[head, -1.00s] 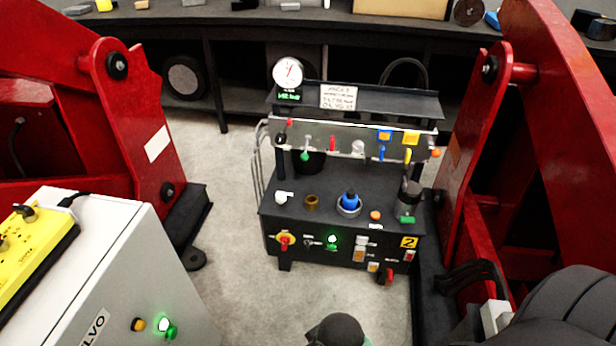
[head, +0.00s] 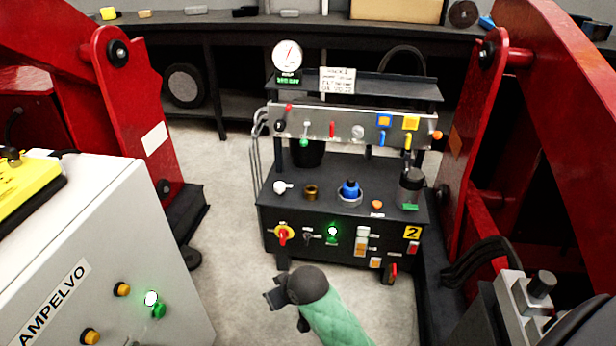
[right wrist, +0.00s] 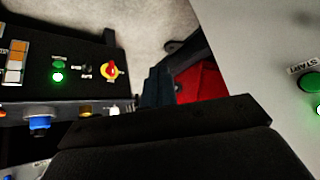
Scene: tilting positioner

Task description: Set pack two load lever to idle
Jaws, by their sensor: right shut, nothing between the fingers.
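Pack two is the black bench unit (head: 330,212) with a yellow "2" label (head: 411,232). Its upper grey panel (head: 345,118) carries small levers: a green-tipped one (head: 304,141), a red one (head: 332,129), a blue one (head: 382,138) and a yellow one (head: 407,141). Their labels are too small to read, so I cannot tell which is the load lever. My right gripper (head: 274,294) is shut and empty, in front of and below the unit's front panel, touching nothing. In the right wrist view its dark fingers (right wrist: 157,88) point toward the floor beside the unit. My left gripper is not in view.
The front panel has a red-yellow rotary switch (head: 283,234) and a lit green lamp (head: 332,232). A round gauge (head: 287,56) stands on top. A grey cabinet (head: 110,250) stands left, red machine arms (head: 130,120) flank both sides. Floor before the unit is clear.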

